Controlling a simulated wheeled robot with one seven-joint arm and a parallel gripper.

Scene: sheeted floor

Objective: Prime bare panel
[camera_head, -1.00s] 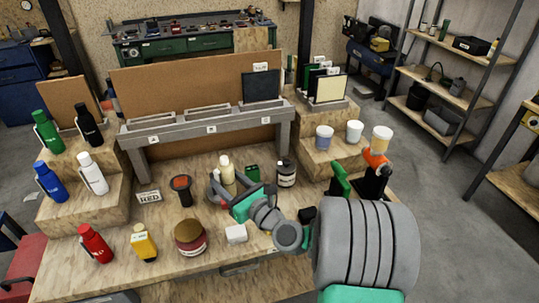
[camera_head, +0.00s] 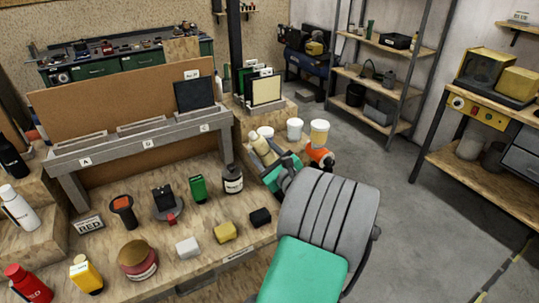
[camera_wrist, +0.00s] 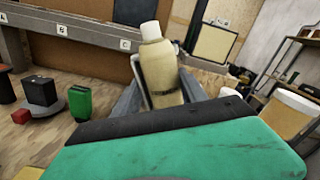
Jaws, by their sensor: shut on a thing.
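My gripper (camera_head: 270,163) is shut on a cream bottle (camera_head: 261,146) and holds it tilted, in front of the right-hand wooden step. The wrist view shows the same bottle (camera_wrist: 158,75) between the two grey fingers. A dark panel (camera_head: 195,94) stands upright on the grey rack (camera_head: 150,146) above label C; the places by A and B hold no panel. A cream-faced panel (camera_head: 266,90) with a dark border stands upright in a holder on the right, with several other panels behind it. I cannot tell from the pictures which panel is bare.
Several tubs (camera_head: 295,129) and an orange tool (camera_head: 320,155) are close to my gripper on the right. A sign (camera_head: 89,223) reads RED.

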